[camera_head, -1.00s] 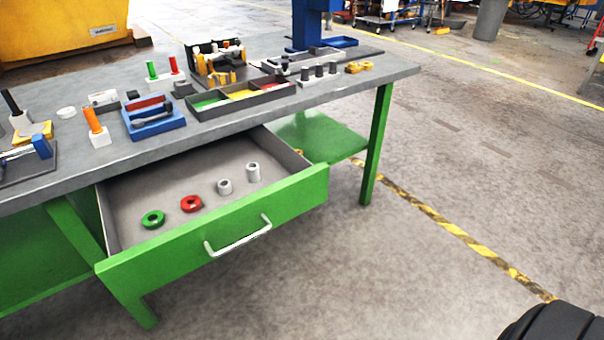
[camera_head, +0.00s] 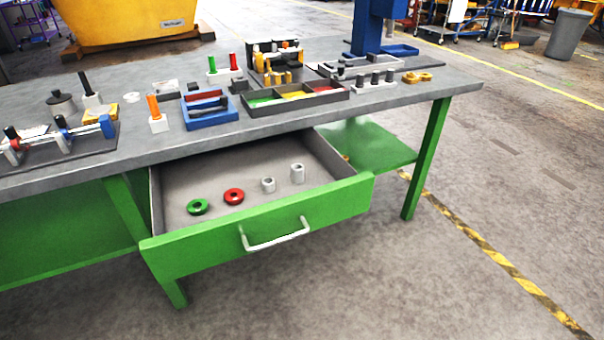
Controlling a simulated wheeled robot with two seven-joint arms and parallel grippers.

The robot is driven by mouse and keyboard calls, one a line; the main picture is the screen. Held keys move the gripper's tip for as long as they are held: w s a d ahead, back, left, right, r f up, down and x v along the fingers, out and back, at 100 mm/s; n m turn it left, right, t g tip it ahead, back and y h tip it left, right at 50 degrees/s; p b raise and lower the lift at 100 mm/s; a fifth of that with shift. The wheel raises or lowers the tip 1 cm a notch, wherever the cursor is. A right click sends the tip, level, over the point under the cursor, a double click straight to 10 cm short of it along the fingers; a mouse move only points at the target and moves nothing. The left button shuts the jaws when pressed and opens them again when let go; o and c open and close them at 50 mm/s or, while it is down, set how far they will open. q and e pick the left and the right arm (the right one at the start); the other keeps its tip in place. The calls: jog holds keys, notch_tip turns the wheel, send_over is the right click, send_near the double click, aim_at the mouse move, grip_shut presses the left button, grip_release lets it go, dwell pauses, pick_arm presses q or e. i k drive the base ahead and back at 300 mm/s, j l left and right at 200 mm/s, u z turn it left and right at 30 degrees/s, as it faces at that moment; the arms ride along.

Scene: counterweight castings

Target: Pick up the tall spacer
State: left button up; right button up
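The green-fronted drawer (camera_head: 262,230) under the bench stands open. In it, two grey-white hollow cylinders stand upright side by side. The right one, the tall spacer (camera_head: 297,173), looks taller than the shorter spacer (camera_head: 268,185) to its left. A red ring (camera_head: 234,196) and a green ring (camera_head: 197,207) lie flat further left in the drawer. All four stand apart from one another. Neither of my grippers shows in the head view.
The grey bench top (camera_head: 300,121) above the drawer holds a blue tray (camera_head: 211,113), a divided tray (camera_head: 296,95) with green, yellow and red compartments, and several blocks and pegs. The drawer handle (camera_head: 276,235) juts forward. The floor in front and right is clear.

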aim_at(298, 173)
jog(key=i+j+z, duration=0.2)
jog(key=j, duration=0.35)
jog(key=i+j+z, duration=0.2)
jog(key=j, duration=0.4)
jog(key=i+j+z, duration=0.2)
jog(key=j, duration=0.45)
jog(key=j+z, duration=0.2)
jog(key=j, duration=0.4)
jog(key=i+j+z, duration=0.15)
jog(key=j, duration=0.55)
